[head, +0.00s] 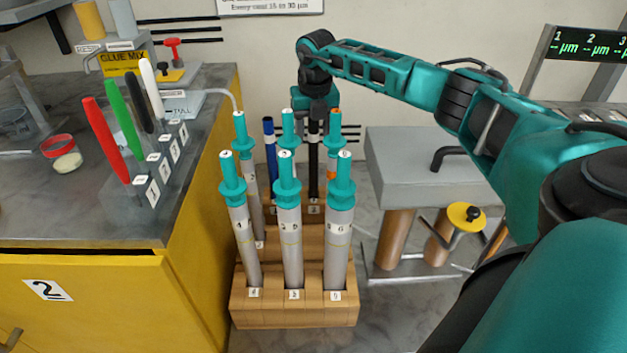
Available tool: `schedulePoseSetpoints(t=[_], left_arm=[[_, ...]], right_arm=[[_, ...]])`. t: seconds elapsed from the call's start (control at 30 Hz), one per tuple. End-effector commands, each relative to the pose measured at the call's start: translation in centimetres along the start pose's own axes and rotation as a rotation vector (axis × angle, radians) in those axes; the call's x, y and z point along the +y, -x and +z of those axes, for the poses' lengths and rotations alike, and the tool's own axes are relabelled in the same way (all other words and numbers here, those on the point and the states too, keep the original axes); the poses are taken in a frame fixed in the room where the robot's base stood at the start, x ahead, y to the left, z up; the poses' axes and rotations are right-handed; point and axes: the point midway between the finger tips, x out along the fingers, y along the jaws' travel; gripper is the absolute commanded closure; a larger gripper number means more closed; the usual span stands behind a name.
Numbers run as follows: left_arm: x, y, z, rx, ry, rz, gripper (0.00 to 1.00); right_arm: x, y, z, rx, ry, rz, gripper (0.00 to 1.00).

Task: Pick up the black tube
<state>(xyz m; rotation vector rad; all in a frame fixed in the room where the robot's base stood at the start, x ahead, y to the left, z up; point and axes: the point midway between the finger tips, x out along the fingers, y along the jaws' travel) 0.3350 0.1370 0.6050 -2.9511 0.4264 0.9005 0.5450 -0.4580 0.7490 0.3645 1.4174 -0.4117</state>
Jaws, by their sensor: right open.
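The black tube (314,165) stands upright in the back row of the wooden rack (295,313). Teal-capped grey tubes in front hide parts of it. My right gripper (315,112) points down directly above the black tube, at its top end. It is open; its fingertips are partly hidden behind the teal caps, so I cannot tell whether the tube's top is between them. My left gripper is not in view.
A blue tube (270,150) stands left of the black one in the back row. Several grey tubes with teal caps (288,178) fill the nearer rows. A grey block on copper legs (420,165) stands right; a yellow bench (110,290) with coloured pens stands left.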

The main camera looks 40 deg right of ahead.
Motion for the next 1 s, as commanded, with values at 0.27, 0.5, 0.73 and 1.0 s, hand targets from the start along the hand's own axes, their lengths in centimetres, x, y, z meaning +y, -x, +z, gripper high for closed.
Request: schedulePoseSetpoints(t=[0.27,0.5,0.73,1.0], left_arm=[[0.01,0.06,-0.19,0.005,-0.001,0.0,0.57],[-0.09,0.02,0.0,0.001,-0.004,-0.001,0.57],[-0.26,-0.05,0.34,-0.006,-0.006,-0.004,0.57],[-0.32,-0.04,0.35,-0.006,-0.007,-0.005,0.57]], right_arm=[[0.02,0.1,0.01,0.0,0.0,0.0,0.65],[0.02,0.11,0.02,0.0,0.0,0.0,0.88],[0.02,0.11,0.02,0.0,0.0,0.0,1.0],[0.02,0.13,0.03,-0.001,0.0,0.001,1.0]])
